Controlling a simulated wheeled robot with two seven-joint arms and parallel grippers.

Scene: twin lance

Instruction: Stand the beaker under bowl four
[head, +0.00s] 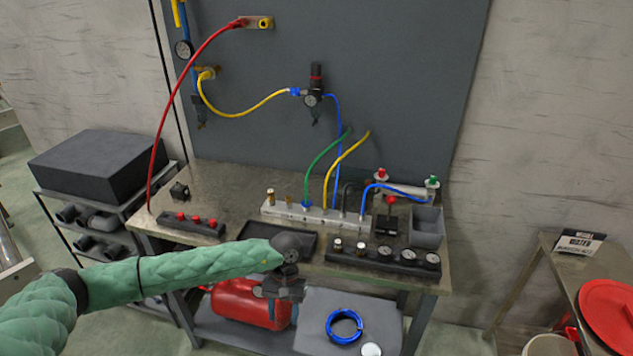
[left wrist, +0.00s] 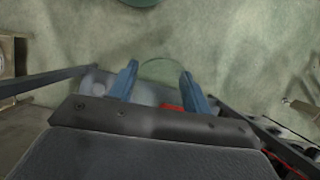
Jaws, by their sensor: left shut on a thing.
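My left gripper (head: 280,297) hangs in front of the workbench's front edge, above the lower shelf. In the left wrist view its two blue fingers (left wrist: 158,88) stand apart, shut on a clear thing. Only its faint curved rim (left wrist: 165,61) shows between and beyond the fingertips; it looks like a clear beaker. In the head view the beaker cannot be made out. A regulator with a gauge and a small bowl (head: 315,116) hangs on the grey panel, and another unit (head: 202,112) hangs further left. No number is readable, so I cannot tell which is bowl four. My right gripper is out of view.
The workbench (head: 235,185) carries a valve manifold (head: 330,215), a black tray (head: 300,243), a gauge block (head: 385,260) and a grey bin (head: 427,227). Hoses arch above it. A red tank (head: 245,303) and blue coil (head: 344,326) lie below. A side table (head: 560,265) stands right.

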